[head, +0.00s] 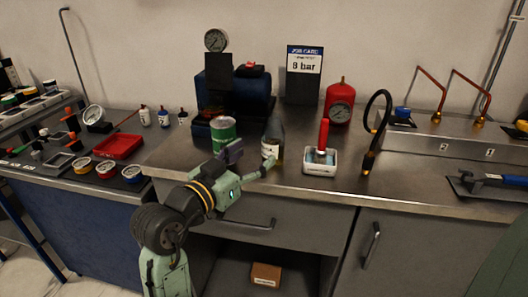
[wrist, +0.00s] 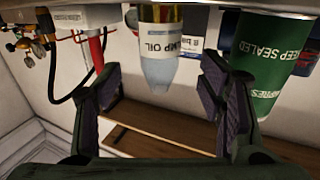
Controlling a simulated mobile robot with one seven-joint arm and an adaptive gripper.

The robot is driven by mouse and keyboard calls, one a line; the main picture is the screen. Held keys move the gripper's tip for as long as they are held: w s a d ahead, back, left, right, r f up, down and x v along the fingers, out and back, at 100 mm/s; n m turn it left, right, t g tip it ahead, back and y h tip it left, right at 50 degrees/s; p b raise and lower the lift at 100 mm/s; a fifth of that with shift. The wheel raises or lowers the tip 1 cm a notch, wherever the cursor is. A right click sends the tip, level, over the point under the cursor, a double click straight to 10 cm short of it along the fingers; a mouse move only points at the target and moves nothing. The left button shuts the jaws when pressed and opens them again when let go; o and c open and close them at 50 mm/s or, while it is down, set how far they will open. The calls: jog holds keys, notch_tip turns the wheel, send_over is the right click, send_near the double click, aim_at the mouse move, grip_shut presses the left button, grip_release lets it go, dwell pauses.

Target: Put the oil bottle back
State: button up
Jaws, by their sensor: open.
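The oil bottle (head: 270,149), with a white label and amber oil low down, stands upright on the bench beside the green can. In the wrist view, which shows things upside down, the bottle (wrist: 162,48) reads "MP OIL", with part of the label cut off. My gripper (head: 256,158) is at the bench's front edge, just in front of the bottle. In the wrist view my gripper (wrist: 160,85) is open and empty, with one finger to each side of the bottle in the picture. I see no finger touching it.
The green can (head: 223,133) stands close left of the bottle. A white tray with a red-handled tool (head: 321,158) sits to its right. A red gauge cylinder (head: 340,101) and a black hose (head: 376,120) stand farther right. Several small bottles (head: 163,117) stand at left.

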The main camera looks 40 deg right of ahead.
jog(key=v, duration=0.5)
jog(key=shift+b, duration=0.4)
